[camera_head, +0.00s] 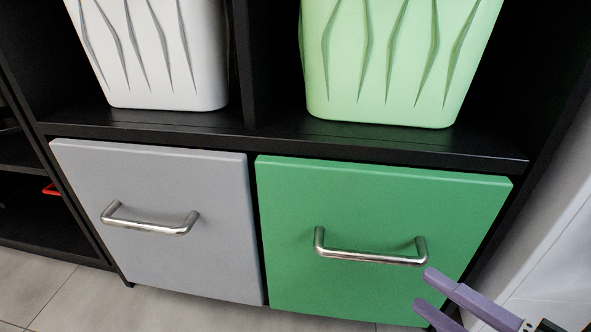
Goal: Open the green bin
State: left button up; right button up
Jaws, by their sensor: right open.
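The green bin (380,215) is a green-fronted drawer in the lower right opening of a black shelf unit. Its front looks closed, about level with the grey one beside it. A silver bar handle (370,256) runs across the middle of its front. My right gripper (424,291) comes in from the lower right, with two purple fingers apart and nothing between them. Its upper fingertip appears close to the right end of the handle, just below it; I cannot tell whether they touch. My left gripper is not in view.
A grey bin (160,255) with a silver handle (150,222) sits left of the green one. A white basket (160,60) and a light green basket (390,65) stand on the black shelf (290,140) above. The tiled floor (50,285) is clear in front. A white surface (545,250) stands at right.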

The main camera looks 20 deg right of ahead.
aim_at(378, 262)
jog(key=b+x, duration=0.1)
jog(key=x, duration=0.2)
jog(key=b+x, duration=0.2)
jog(key=x, duration=0.1)
jog(key=b+x, duration=0.1)
jog(key=x, duration=0.3)
jog(key=shift+s+a, duration=0.1)
jog(key=shift+a, duration=0.15)
grip_shut()
dwell(0.9)
